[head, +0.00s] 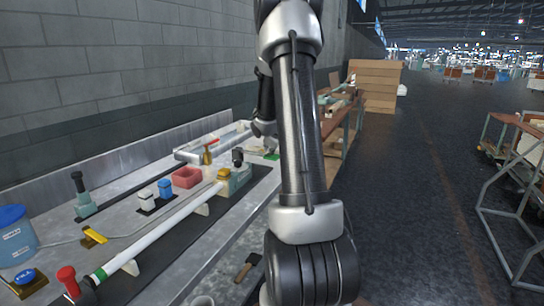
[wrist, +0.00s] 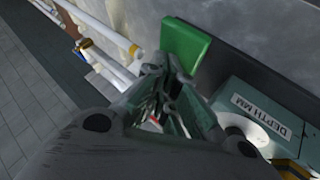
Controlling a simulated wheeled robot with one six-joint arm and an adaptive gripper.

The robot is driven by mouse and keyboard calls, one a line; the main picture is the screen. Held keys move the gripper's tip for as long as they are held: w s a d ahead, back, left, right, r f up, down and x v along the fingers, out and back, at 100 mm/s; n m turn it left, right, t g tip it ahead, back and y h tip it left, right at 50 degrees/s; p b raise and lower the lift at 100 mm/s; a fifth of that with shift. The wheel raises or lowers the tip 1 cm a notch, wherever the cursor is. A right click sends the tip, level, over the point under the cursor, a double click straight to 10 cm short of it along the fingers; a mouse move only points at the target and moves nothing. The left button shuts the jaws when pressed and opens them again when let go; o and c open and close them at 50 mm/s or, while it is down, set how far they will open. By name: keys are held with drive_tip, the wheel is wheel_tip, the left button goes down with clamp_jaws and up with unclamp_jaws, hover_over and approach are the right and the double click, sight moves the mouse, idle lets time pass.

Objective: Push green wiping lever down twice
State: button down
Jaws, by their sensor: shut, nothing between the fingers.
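The green lever (wrist: 186,44) shows in the wrist view as a bright green block, just beyond my fingertips. In the head view a small green patch (head: 272,156) shows at the far end of the bench, beside my arm, and looks like the same lever. My gripper (wrist: 163,70) is shut and empty, its tips close to the lever's near edge. I cannot tell whether they touch it. In the head view my arm hides part of this area.
A teal box marked "DEPTH MM" (wrist: 255,110) lies right of my gripper in the wrist view. In the head view a long white tube (head: 160,228), a red tray (head: 187,177) and a blue-lidded tub (head: 14,238) are on the bench. A brick wall runs behind it.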

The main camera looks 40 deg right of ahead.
drive_tip(key=shift+f, duration=2)
idle(1.3)
drive_tip(key=shift+r, duration=0.1)
idle(0.4)
drive_tip(key=shift+r, duration=2.65)
drive_tip(key=shift+r, duration=0.1)
drive_tip(key=shift+r, duration=2.4)
